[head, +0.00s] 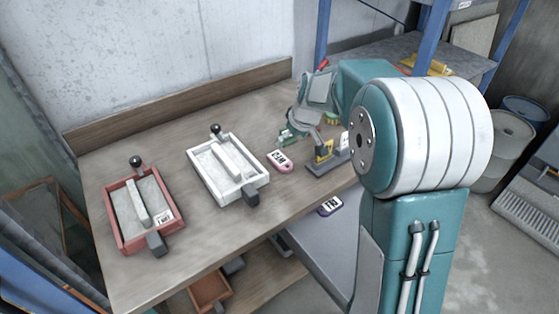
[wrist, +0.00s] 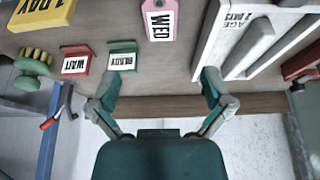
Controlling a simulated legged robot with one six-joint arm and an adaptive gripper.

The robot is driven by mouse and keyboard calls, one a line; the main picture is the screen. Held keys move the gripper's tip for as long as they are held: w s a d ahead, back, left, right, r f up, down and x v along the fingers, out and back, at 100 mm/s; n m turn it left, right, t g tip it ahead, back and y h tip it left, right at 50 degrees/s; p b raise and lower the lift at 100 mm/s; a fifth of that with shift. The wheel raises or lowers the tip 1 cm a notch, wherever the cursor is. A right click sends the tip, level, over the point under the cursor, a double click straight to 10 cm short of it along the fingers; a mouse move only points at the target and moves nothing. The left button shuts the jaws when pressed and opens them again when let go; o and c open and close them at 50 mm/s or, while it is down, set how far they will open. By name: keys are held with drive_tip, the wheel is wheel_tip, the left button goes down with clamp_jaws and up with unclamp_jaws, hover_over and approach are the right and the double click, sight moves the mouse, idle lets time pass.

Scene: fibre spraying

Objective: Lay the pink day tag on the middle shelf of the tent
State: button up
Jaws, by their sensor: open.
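The pink day tag (head: 279,161) lies flat on the wooden bench, just right of the white tray. In the wrist view the tag (wrist: 160,22) reads WED and shows at the top, between the white tray and the green READY block. My gripper (wrist: 159,82) is open and empty. Its fingers are spread wide over the bench's back edge, and the tag lies beyond the fingertips, apart from them. In the head view my arm hides part of the bench's right end. I cannot make out the tent's middle shelf in either view.
The white tray (head: 228,170) and a red tray (head: 143,210) stand left of the tag. A green READY block (wrist: 122,55), a red WAIT block (wrist: 76,60) and a green brush (wrist: 33,64) sit nearby.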

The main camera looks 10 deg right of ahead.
sight(281, 160)
drive_tip(key=x, duration=1.2)
drive_tip(key=shift+w+a+r, duration=0.1)
drive_tip(key=c, duration=1)
drive_tip(key=shift+o, duration=0.2)
drive_tip(key=shift+r, duration=0.1)
drive_tip(key=shift+r, duration=0.3)
wheel_tip(281, 160, up, 2)
drive_tip(key=shift+r, duration=0.2)
drive_tip(key=s+r, duration=0.9)
drive_tip(key=s, duration=0.5)
drive_tip(key=shift+r, duration=0.4)
